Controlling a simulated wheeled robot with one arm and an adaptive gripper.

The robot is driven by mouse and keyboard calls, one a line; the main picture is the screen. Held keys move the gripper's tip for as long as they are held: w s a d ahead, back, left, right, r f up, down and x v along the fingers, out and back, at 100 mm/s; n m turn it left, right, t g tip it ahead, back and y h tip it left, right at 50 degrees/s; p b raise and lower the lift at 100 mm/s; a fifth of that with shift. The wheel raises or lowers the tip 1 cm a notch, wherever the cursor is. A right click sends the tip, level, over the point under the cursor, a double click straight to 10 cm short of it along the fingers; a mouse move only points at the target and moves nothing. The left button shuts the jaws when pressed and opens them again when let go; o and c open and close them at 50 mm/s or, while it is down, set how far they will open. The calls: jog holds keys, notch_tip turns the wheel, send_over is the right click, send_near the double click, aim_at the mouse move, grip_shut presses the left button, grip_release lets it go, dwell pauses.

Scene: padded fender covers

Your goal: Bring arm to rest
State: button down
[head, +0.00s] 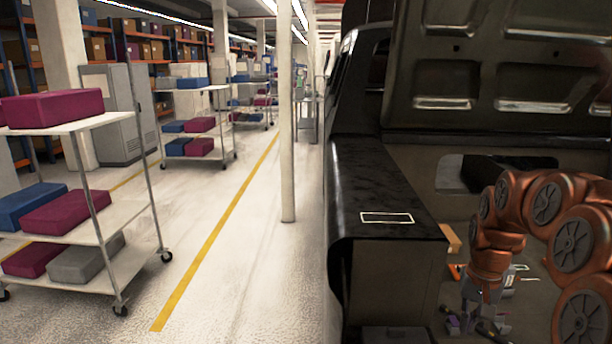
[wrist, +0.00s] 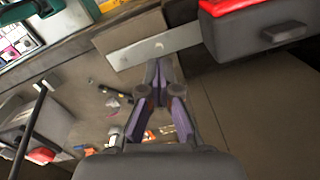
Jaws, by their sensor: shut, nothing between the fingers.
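My orange arm (head: 505,215) reaches in from the right in the head view and bends down into the open bay of the dark vehicle. My gripper (head: 474,326) hangs low there, near the bottom edge, small and partly hard to make out. In the wrist view my gripper (wrist: 162,66) has its purple-grey fingers drawn together at the tips, with nothing between them. A light metal strip (wrist: 135,52) with a round hole lies behind the fingertips. I cannot tell whether the fingers touch it.
The black fender (head: 378,190) bears a white rectangle outline and nothing else. A raised panel (head: 500,90) stands over the bay. Small loose items (wrist: 112,98) and a red-topped dark box (wrist: 250,30) lie near the gripper. A cart (head: 110,215) with padded covers stands left; the aisle is clear.

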jog(key=s+a+f+n+b, duration=0.1)
jog(key=s+a+n+b, duration=0.15)
jog(key=s+a, duration=0.95)
jog(key=s+a+f+n+b, duration=0.1)
jog(key=s+a+f+b, duration=0.1)
jog(key=s, duration=0.7)
jog(key=s+a+f+g+b, duration=0.1)
jog(key=s+f, duration=0.3)
jog(key=s, duration=0.5)
jog(key=shift+a+f+n+g+b, duration=0.2)
jog(key=shift+a+n+g+b, duration=0.15)
jog(key=shift+b, duration=0.25)
